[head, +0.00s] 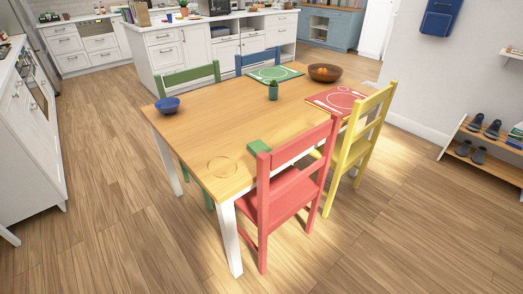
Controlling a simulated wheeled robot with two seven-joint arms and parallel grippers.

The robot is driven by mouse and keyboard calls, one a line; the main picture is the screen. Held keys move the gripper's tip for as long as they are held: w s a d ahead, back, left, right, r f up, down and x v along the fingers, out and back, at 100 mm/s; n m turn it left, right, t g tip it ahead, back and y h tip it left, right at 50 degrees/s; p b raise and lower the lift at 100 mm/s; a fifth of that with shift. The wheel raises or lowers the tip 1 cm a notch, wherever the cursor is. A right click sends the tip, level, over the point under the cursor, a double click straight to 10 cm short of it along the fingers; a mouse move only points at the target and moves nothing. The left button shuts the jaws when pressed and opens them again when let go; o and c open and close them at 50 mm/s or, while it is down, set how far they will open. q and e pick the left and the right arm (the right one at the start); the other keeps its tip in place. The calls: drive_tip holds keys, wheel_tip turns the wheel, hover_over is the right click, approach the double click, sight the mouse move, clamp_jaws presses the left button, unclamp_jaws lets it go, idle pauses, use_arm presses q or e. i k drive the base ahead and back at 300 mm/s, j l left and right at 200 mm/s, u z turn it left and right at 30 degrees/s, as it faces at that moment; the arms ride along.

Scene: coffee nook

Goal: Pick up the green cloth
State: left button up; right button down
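A small green square (257,146), which looks like a folded green cloth, lies on the wooden dining table (190,142) at its near right edge. The backrest of the red chair (290,195) stands close beside it and may cover a little of it. Neither of my grippers shows in the head view, and nothing is seen touching the cloth.
A yellow chair (357,148) stands at right. The floor (120,215) is clear at left.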

sight(256, 146)
drive_tip(key=i+j, duration=0.2)
drive_tip(key=j, duration=0.15)
drive_tip(key=i+j+z, duration=0.15)
drive_tip(key=j, duration=0.2)
drive_tip(key=i+j, duration=0.2)
drive_tip(key=j, duration=0.15)
drive_tip(key=i+j+z, duration=0.15)
drive_tip(key=j, duration=0.2)
drive_tip(key=i+j, duration=0.2)
drive_tip(key=j, duration=0.2)
drive_tip(key=i+j+z, duration=0.15)
drive_tip(key=j, duration=0.2)
